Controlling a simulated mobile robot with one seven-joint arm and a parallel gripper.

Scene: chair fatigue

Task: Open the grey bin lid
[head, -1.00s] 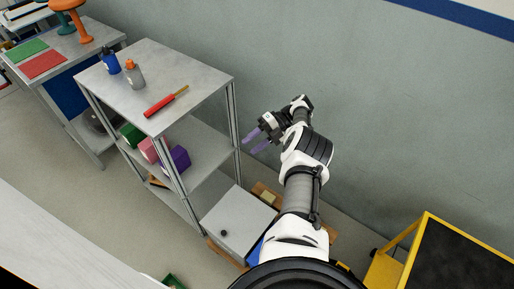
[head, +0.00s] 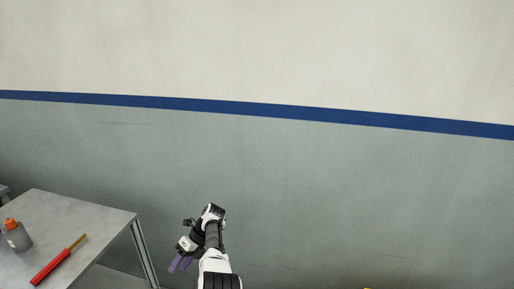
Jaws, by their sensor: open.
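The grey bin lid is not in the present head view, which looks mostly at the wall.
The grey metal shelf unit (head: 75,218) stands at the lower left. A grey bottle with an orange cap (head: 17,238) and a red tool with a yellow shaft (head: 50,267) are on its top. A grey wall (head: 330,190) with a blue stripe fills the background.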

